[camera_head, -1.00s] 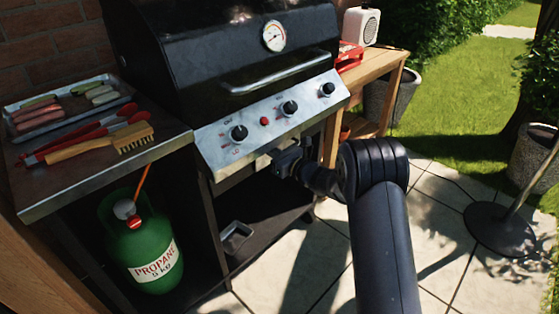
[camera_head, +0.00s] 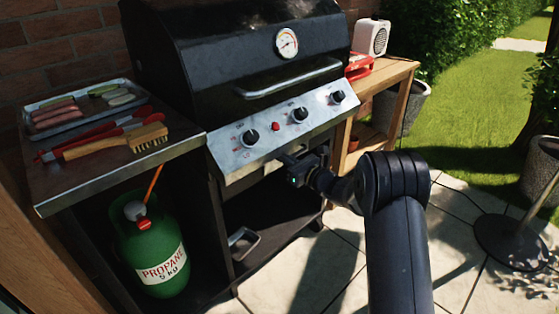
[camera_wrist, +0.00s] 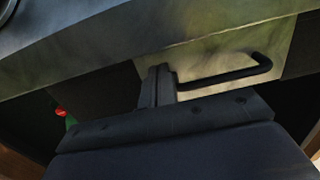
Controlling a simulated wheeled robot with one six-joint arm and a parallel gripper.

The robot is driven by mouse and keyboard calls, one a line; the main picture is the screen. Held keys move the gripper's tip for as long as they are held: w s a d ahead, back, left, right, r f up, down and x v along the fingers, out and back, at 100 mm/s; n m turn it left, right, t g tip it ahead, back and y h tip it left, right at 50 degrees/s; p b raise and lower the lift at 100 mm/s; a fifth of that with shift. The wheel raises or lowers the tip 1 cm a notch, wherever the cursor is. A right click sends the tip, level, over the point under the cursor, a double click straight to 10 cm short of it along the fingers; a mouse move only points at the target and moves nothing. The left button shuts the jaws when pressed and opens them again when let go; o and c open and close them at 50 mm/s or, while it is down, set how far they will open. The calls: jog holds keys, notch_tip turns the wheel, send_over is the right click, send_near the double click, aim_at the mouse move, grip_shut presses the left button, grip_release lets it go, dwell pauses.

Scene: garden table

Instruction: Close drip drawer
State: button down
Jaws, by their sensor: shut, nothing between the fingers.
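The drip drawer shows in the wrist view as a pale metal front (camera_wrist: 245,52) with a black bar handle (camera_wrist: 232,76), just under the grill's lower edge. My gripper (camera_wrist: 158,70) is shut and empty, its fingertips up at the drawer front near the left end of the handle. I cannot tell whether they touch it. In the head view my gripper (camera_head: 284,160) is under the control panel of the grill (camera_head: 285,120). How far the drawer is out I cannot tell.
A green propane bottle (camera_head: 152,245) stands in the cabinet below left, with an orange hose. A small metal tray (camera_head: 243,242) lies on the lower shelf. The side shelf holds a food tray (camera_head: 60,103), red-handled tools and a brush (camera_head: 115,140). Paving at the front is open.

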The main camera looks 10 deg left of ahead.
jog(key=p+v, duration=0.1)
jog(key=v, duration=0.9)
jog(key=shift+s+d+p, duration=0.2)
jog(key=shift+d+p, duration=0.1)
jog(key=shift+f, duration=0.1)
jog(key=x, duration=1.4)
jog(key=shift+b, duration=0.35)
